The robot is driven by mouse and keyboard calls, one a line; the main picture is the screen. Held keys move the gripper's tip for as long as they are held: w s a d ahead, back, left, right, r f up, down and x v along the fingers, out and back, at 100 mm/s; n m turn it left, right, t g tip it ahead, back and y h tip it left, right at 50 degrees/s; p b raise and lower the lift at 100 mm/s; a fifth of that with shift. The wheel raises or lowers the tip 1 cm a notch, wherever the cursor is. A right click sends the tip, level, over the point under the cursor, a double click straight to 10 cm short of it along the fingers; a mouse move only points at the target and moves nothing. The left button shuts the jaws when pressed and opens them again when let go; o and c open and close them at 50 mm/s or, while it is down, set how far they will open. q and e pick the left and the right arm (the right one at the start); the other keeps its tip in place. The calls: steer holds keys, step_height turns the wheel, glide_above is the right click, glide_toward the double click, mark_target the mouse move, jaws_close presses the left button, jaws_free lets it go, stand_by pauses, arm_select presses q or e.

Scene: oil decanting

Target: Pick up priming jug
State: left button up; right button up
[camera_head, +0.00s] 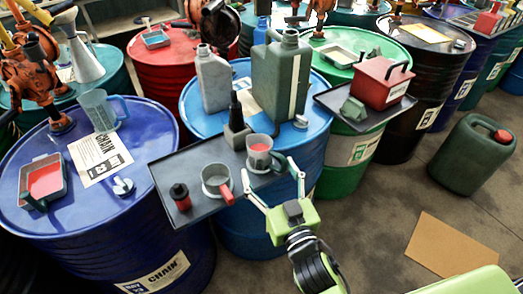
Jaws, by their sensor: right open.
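Two small jugs stand on a dark tray (170,168). One is a grey jug (260,146) with red inside its rim; the other is a grey jug (213,172) with a red handle, to its left and nearer. I cannot tell by look which one is the priming jug. A clear jug (98,110) also stands on the left blue drum. My right gripper (271,167) is open, its fingers spread on either side of the near part of the red-filled jug. I cannot tell whether they touch it. My left gripper is out of view.
A black-capped bottle (236,127) stands just behind the jugs, and a small red-and-black bottle (180,195) sits on the tray's left. A tall green can (280,80) and a grey can (213,80) stand on the blue drum (312,140).

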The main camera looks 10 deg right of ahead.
mark_target(264, 163)
steer(key=shift+w+a+f+p, duration=0.15)
steer(key=shift+w+p, duration=0.25)
steer(key=shift+w, duration=1.15)
steer(key=shift+w+a+f+p, duration=0.15)
steer(key=shift+w+p, duration=0.2)
steer(key=shift+w, duration=1.2)
steer(key=shift+s, duration=0.1)
steer(key=shift+c, duration=0.5)
steer(key=shift+r, duration=0.1)
steer(key=c, duration=1.5)
